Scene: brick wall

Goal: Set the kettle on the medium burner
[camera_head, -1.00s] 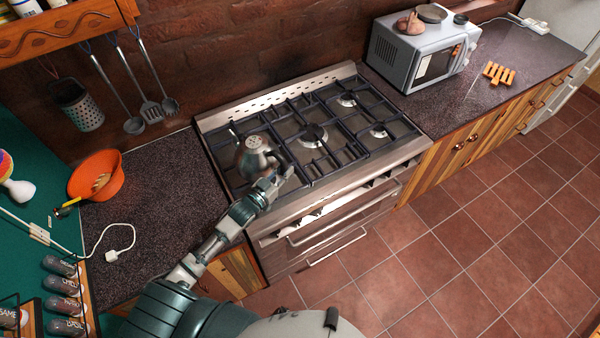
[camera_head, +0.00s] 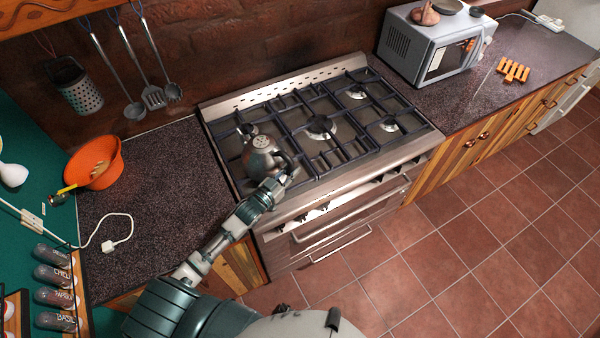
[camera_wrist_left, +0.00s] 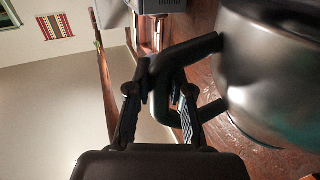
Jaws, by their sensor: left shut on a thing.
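A grey metal kettle (camera_head: 262,158) is over the front left part of the stove's grates (camera_head: 345,152). My left gripper (camera_head: 277,184) is shut on its dark handle on the near side. In the left wrist view the two fingers (camera_wrist_left: 160,108) close around the handle, and the kettle's rounded body (camera_wrist_left: 270,75) fills the right side. I cannot tell surely whether the kettle's base touches the grate. The stove shows a back left burner (camera_head: 247,130), a large centre burner (camera_head: 320,127), a back right burner (camera_head: 356,92) and a front right burner (camera_head: 390,125). My right gripper is out of view.
A microwave (camera_head: 435,45) stands on the right counter beside an orange slatted piece (camera_head: 513,70). An orange bowl (camera_head: 95,165) and a white cable plug (camera_head: 110,246) are on the left counter. Utensils (camera_head: 150,90) hang on the wall. The centre and right grates are clear.

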